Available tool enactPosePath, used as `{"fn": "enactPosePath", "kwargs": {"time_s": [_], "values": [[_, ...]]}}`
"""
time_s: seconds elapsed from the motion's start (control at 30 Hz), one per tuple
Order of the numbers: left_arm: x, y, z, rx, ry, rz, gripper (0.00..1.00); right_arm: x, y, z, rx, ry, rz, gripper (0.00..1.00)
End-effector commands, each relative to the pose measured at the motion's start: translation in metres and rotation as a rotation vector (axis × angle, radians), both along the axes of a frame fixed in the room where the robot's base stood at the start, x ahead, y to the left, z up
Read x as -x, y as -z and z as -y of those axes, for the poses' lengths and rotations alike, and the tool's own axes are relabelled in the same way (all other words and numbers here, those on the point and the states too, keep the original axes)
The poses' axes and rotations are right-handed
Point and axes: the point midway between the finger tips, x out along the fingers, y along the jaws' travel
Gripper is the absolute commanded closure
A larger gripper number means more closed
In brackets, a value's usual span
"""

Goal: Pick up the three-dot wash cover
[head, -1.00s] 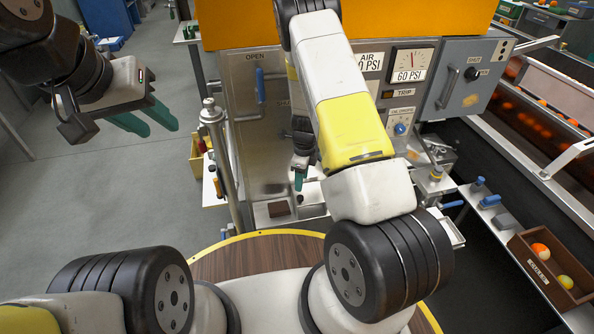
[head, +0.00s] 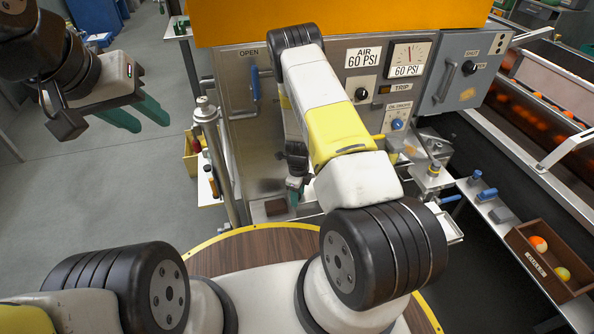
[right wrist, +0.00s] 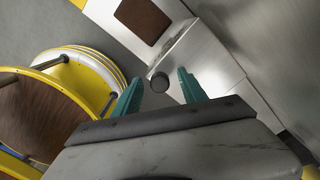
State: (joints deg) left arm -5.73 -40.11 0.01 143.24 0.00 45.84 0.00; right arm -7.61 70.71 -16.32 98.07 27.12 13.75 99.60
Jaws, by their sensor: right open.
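No three dots are readable, so I cannot tell whether this knobbed part is the three-dot wash cover. In the head view my right gripper (head: 293,203) points down in front of the metal panel, partly hidden by my own arm. My left gripper (head: 150,124) is open and empty, over the grey floor at the left.
The machine panel (head: 265,130) with a blue handle (head: 254,84) rises behind. A vertical metal post (head: 212,150) stands left of my right gripper. A brown box (head: 530,262) holds balls at the right.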

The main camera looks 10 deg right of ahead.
Motion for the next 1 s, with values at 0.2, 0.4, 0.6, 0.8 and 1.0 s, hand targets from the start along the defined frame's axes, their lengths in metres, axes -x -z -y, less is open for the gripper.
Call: {"fn": "enactPosePath", "kwargs": {"time_s": [0.2,0.4,0.6,0.8,1.0], "values": [[0.0,0.0,0.0,0.0,0.0,0.0,0.64,-0.0001,-0.0004,0.0001,0.0,0.0,0.0,0.62],[0.0,0.0,0.0,0.0,0.0,0.0,0.64,0.0,-0.0005,0.0001,0.0,0.0,0.0,1.0],[0.0,0.0,0.0,0.0,0.0,0.0,0.64,-0.0001,-0.0006,0.0002,0.0,0.0,0.0,1.0],[0.0,0.0,0.0,0.0,0.0,0.0,0.64,-0.0001,-0.0007,0.0002,0.0,0.0,0.0,1.0],[0.0,0.0,0.0,0.0,0.0,0.0,0.64,-0.0002,-0.0007,0.0003,0.0,0.0,0.0,1.0]]}}
